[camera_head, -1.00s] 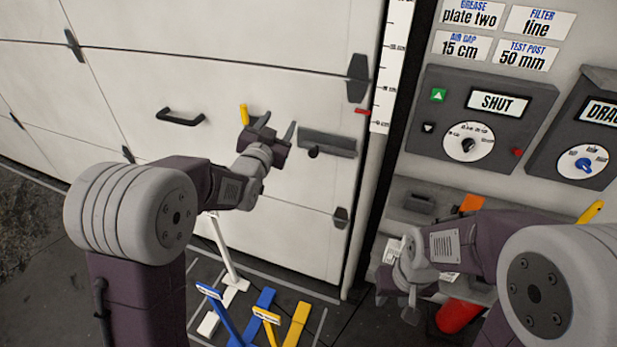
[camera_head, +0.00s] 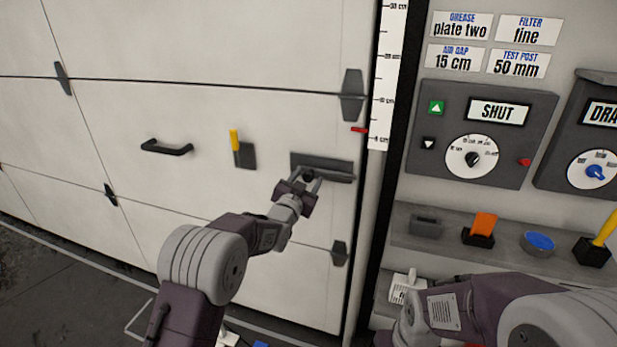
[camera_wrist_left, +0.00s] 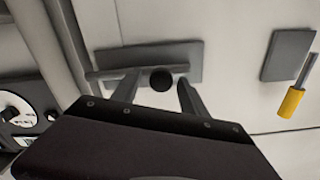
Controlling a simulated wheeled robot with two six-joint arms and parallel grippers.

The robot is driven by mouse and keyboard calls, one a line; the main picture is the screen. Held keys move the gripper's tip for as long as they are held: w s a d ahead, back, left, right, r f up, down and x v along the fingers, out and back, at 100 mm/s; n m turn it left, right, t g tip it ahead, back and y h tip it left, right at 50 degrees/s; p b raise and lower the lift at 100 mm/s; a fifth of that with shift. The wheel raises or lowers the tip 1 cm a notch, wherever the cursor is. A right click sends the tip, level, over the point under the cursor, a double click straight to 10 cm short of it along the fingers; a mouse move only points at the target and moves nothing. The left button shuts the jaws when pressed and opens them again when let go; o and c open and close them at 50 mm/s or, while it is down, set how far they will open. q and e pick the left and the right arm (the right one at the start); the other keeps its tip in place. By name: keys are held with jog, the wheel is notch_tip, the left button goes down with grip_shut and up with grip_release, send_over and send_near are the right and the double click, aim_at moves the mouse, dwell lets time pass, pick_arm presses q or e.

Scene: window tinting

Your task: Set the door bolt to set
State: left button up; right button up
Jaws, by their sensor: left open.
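The door bolt is a dark grey plate (camera_head: 335,160) with a rod and a round black knob (camera_head: 308,176), on the white door (camera_head: 200,200). My left gripper (camera_head: 311,180) is open at the knob. In the left wrist view the bolt plate (camera_wrist_left: 190,53) lies ahead, and the knob (camera_wrist_left: 161,80) shows between the two spread fingers of my left gripper (camera_wrist_left: 158,88). I cannot tell whether either finger touches it. My right forearm shows at the lower right of the head view; its fingers are out of the picture.
A yellow-handled lever (camera_head: 235,140) and a black door handle (camera_head: 167,147) sit left of the bolt. A red marker (camera_head: 359,129) and a white scale (camera_head: 388,75) are at the door's right edge. A dial panel (camera_head: 510,160) and a shelf (camera_head: 455,245) stand at right.

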pick_arm(q)
jog(key=shift+w+d, duration=0.15)
jog(key=shift+w, duration=0.45)
jog(key=shift+c, duration=0.3)
grip_shut()
dwell(0.8)
